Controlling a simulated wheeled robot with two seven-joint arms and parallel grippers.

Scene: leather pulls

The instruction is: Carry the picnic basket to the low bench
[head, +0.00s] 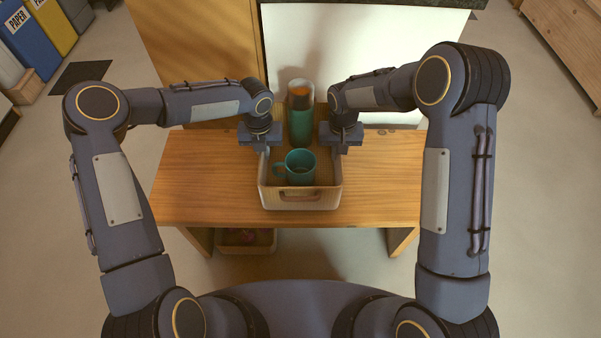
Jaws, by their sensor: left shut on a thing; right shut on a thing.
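The picnic basket (300,201) is a pale, open, tray-like container with a slot in its near wall. It is over the middle of the low wooden bench (385,185); I cannot tell whether it touches the top. A teal mug (300,168) stands at its near end. A teal bottle (301,128) with an orange and grey upper part stands behind the mug. My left gripper (265,150) is shut on the basket's left wall. My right gripper (334,150) is shut on its right wall. The grippers partly hide both walls.
A smaller box (246,240) with something pink inside sits on the floor under the bench. A white panel (365,50) and a wooden cabinet (190,40) stand behind the bench. Bare bench top shows left and right of the basket. Blue and yellow paper bins (28,35) stand far left.

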